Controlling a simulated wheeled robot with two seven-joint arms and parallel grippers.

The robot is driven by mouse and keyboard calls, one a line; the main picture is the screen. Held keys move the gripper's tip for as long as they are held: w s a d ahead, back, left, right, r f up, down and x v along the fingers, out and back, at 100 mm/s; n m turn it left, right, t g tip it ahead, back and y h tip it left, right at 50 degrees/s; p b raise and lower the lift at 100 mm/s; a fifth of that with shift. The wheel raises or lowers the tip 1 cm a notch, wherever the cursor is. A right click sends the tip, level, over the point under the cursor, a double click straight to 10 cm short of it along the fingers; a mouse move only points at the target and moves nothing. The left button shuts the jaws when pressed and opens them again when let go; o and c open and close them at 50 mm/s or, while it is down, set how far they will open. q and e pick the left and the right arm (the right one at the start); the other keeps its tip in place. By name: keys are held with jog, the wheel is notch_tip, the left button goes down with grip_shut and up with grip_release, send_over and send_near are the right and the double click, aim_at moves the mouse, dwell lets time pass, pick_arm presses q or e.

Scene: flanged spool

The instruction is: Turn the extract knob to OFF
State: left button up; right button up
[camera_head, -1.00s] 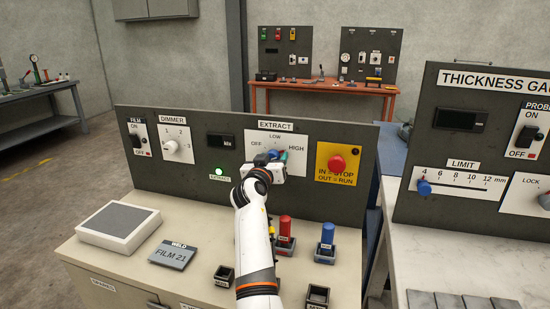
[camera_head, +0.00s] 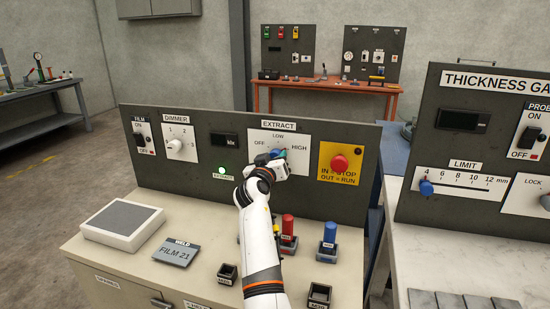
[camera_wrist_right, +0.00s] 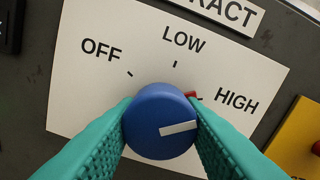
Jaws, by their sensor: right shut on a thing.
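The extract knob (camera_wrist_right: 158,122) is round and blue with a white line on its face. In the right wrist view the line points right, just below the HIGH label. OFF is at the dial's upper left, LOW at the top. My right gripper (camera_wrist_right: 160,128) has its teal fingers on both sides of the knob, shut on it. In the head view this gripper (camera_head: 277,155) is at the white extract plate (camera_head: 262,138) and hides most of the knob. A small red part shows at the knob's upper right. My left gripper is not in view.
A green lamp (camera_head: 223,170) is lit left of the gripper. A red stop button (camera_head: 340,162) on a yellow plate is to the right, the dimmer knob (camera_head: 175,145) to the left. Red (camera_head: 288,228) and blue (camera_head: 329,236) handles stand on the bench below.

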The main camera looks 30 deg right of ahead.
jog(key=n, duration=0.1)
jog(key=n+p, duration=0.1)
jog(key=n, duration=0.1)
jog(key=shift+r+n, duration=0.2)
jog(key=shift+n, duration=0.1)
jog(key=n+p, duration=0.2)
jog(key=shift+n, duration=0.4)
jog(key=n+p, duration=0.2)
jog(key=n, duration=0.1)
jog(key=shift+s+d+r+n, duration=0.1)
jog(key=shift+r+n, duration=0.05)
jog(key=shift+n, duration=0.15)
jog(key=n+p, duration=0.3)
jog(key=shift+n, duration=0.3)
jog(key=n+p, duration=0.4)
jog(key=n, duration=0.1)
jog(key=shift+r, duration=0.1)
jog(key=n+p, duration=0.2)
jog(key=n, duration=0.1)
jog(key=shift+n+p, duration=0.6)
jog(key=shift+n, duration=0.5)
